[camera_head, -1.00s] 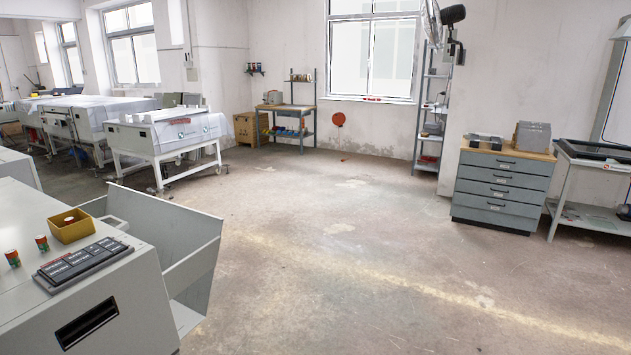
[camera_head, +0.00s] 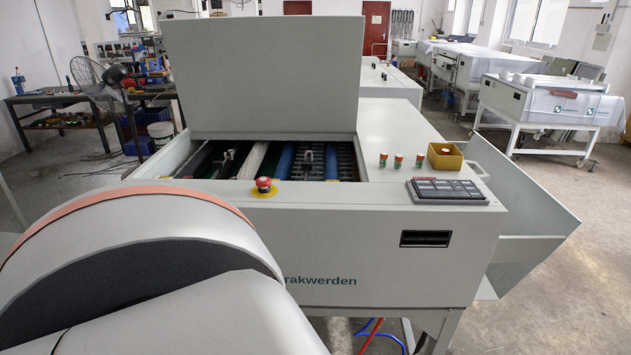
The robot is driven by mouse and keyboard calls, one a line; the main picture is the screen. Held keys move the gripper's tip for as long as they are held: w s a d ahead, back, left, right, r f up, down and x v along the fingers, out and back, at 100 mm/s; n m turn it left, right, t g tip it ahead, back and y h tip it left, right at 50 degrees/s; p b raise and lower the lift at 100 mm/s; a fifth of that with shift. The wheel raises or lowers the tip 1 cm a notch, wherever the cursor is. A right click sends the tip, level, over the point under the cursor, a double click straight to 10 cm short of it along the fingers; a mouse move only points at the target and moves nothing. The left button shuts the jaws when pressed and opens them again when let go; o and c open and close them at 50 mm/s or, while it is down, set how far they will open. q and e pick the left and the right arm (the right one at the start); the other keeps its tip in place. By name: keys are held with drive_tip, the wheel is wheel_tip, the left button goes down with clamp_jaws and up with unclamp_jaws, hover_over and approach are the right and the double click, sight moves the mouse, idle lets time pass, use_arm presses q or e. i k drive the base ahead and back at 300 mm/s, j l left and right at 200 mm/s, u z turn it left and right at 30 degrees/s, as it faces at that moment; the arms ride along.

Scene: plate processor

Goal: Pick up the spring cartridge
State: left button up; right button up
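Several small things stand on top of the plate processor (camera_head: 400,118). Three small orange, green and white cylinders stand in a row: a left one (camera_head: 383,160), a middle one (camera_head: 398,161) and a right one (camera_head: 419,161). Right of them is an open yellow bin (camera_head: 447,163) with a small pale and red thing inside. I cannot tell which of these, if any, is the spring cartridge. A large part of my arm fills the lower left. Neither of my grippers shows.
The processor's lid (camera_head: 265,78) stands open over rollers (camera_head: 285,162). A red emergency button (camera_head: 264,184) and a dark keypad (camera_head: 446,191) are at its front edge. A sloping tray (camera_head: 535,205) juts out right. Floor is free at the lower right (camera_head: 575,290).

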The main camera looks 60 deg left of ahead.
sight(398, 159)
drive_tip(key=u, duration=1.55)
drive_tip(key=i+l+u, duration=0.2)
drive_tip(key=i+u, duration=0.15)
drive_tip(key=i+l, duration=0.35)
drive_tip(key=l, duration=0.15)
drive_tip(key=i+l, duration=0.4)
drive_tip(key=l, duration=0.15)
